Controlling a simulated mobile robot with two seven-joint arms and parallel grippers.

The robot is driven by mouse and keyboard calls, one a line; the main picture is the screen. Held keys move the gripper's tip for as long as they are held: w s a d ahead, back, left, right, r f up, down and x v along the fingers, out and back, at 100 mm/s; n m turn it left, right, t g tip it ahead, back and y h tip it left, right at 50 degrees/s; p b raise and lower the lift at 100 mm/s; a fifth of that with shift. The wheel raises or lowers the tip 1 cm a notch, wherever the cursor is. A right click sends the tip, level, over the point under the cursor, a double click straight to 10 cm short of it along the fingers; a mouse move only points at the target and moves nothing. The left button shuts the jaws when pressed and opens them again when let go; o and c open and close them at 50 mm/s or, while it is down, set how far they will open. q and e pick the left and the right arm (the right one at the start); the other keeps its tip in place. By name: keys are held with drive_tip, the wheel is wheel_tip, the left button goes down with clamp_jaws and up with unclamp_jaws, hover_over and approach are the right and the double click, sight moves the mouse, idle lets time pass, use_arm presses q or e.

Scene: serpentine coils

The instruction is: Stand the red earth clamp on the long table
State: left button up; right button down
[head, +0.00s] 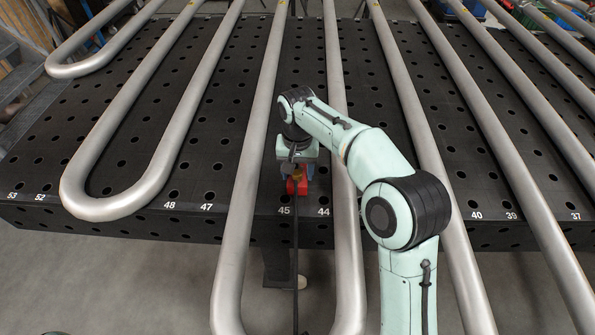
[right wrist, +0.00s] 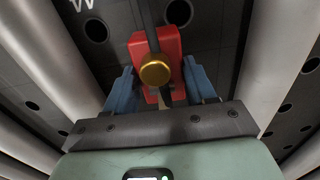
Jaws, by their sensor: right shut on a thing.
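The red earth clamp (head: 297,187) is at the front edge of the long black perforated table (head: 225,190), near the numbers 45 and 44. In the right wrist view the clamp (right wrist: 171,45) shows as a red block with a round brass knob (right wrist: 156,70) and a dark cable across it. My right gripper (head: 299,170) is shut on the clamp, with its blue fingers on either side in the right wrist view (right wrist: 160,90). I cannot tell whether the clamp touches the tabletop. My left gripper is not in view.
Long grey serpentine pipes (head: 246,185) run over the table, with one on each side of the clamp. A black cable (head: 295,255) hangs from the clamp past the table's front edge towards the floor. Bare tabletop shows between the pipes.

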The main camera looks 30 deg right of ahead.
drive_tip(key=shift+f, duration=0.2)
drive_tip(key=shift+c, duration=1.9)
unclamp_jaws()
wheel_tip(320, 180, up, 12)
drive_tip(key=p, duration=0.3)
drive_tip(key=shift+r, duration=0.15)
